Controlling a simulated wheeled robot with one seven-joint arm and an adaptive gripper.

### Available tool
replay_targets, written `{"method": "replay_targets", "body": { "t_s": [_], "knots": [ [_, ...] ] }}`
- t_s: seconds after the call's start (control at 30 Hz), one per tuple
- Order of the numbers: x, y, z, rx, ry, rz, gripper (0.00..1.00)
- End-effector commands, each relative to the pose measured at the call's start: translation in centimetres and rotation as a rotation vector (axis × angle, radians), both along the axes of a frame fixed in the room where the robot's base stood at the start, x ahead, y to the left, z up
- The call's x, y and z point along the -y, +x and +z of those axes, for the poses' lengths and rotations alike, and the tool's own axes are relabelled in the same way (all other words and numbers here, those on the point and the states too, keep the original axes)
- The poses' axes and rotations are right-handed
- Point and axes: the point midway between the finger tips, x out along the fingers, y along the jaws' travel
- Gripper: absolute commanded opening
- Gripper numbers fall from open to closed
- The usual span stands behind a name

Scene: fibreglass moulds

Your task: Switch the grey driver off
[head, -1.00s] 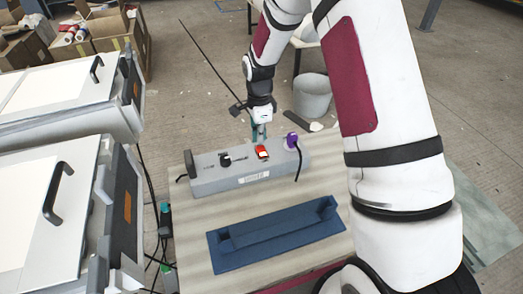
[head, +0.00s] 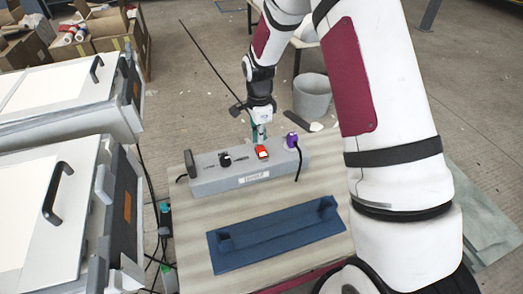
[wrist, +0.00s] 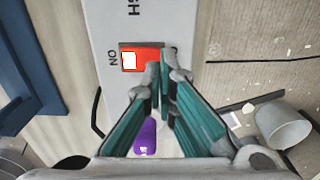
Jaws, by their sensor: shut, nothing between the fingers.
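The grey driver (head: 210,180) is a long grey box on the table, with a black knob (head: 225,160) and a red rocker switch (head: 262,152) on top. In the wrist view the switch (wrist: 154,56) is orange-red with a bright white patch at its left end, beside printed letters reading ON, seen turned. My gripper (head: 260,138) points down just behind the switch in the head view. Its teal fingers are shut and empty. In the wrist view the fingertips (wrist: 160,72) overlap the lower edge of the switch; I cannot tell whether they touch it.
A purple plug (head: 291,140) with a black cable stands at the driver's right end; it also shows in the wrist view (wrist: 145,137). A blue tray-like mould (head: 275,232) lies in front on the table (head: 190,245). White-topped machines (head: 50,190) stand left. A grey bucket (head: 312,97) stands behind.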

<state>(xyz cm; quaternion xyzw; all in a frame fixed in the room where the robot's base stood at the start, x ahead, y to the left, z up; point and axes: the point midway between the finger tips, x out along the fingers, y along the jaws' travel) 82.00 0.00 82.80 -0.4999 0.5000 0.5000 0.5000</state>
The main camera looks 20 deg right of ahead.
Motion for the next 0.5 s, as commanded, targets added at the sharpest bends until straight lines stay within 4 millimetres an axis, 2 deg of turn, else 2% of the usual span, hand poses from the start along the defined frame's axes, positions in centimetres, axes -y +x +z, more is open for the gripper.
{"method": "replay_targets", "body": {
  "t_s": [0.5],
  "knots": [
    [-0.02,0.01,-0.76,0.0,0.0,0.0,0.0]
  ]
}}
